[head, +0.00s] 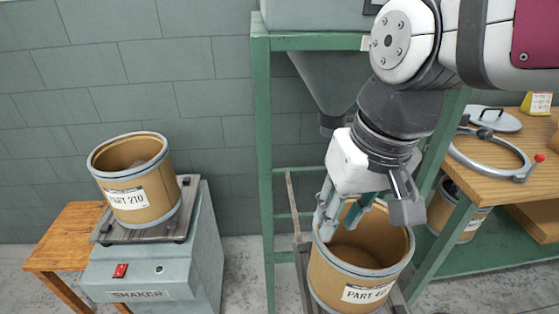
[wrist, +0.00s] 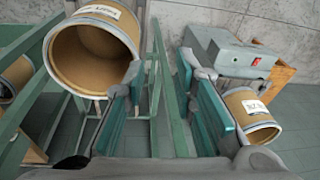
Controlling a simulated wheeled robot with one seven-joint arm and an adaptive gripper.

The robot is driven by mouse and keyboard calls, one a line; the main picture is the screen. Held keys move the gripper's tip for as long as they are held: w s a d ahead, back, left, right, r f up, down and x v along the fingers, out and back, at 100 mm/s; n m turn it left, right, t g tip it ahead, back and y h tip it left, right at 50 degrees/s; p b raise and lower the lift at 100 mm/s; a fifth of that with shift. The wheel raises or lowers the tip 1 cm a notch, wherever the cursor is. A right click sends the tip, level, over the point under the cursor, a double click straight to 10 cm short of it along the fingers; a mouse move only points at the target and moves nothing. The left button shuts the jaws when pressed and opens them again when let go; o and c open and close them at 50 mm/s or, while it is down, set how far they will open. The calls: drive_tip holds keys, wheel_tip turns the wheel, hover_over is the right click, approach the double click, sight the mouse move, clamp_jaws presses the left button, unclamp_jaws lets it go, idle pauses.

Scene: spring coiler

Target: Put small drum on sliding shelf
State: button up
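A brown drum labelled PART with a partly unreadable number (head: 340,283) stands upright and open-topped under the hopper. It appears to rest on a railed shelf (head: 303,268), probably the sliding shelf, mostly hidden beneath it. My gripper (head: 340,218) is open over this drum's left rim; the same drum shows at left in the wrist view (wrist: 75,70). The green frame shows between my fingers (wrist: 163,68); I cannot tell whether a finger touches the rim. I cannot tell which is the small drum.
The grey shaker (head: 155,275) stands left beside a wooden table (head: 70,235). Green frame posts (head: 263,150) and the hopper (head: 325,80) surround the middle drum closely. At right, a bench (head: 490,165) holds a lid and a clamp ring; another drum (head: 452,213) sits below.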

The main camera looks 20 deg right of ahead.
drive_tip(key=shift+n+t+h, duration=0.3)
drive_tip(key=shift+n, duration=0.6)
drive_tip(key=s, duration=0.4)
drive_tip(key=shift+s+a+f, duration=0.1)
drive_tip(key=shift+s+a, duration=0.1)
drive_tip(key=shift+s, duration=0.05)
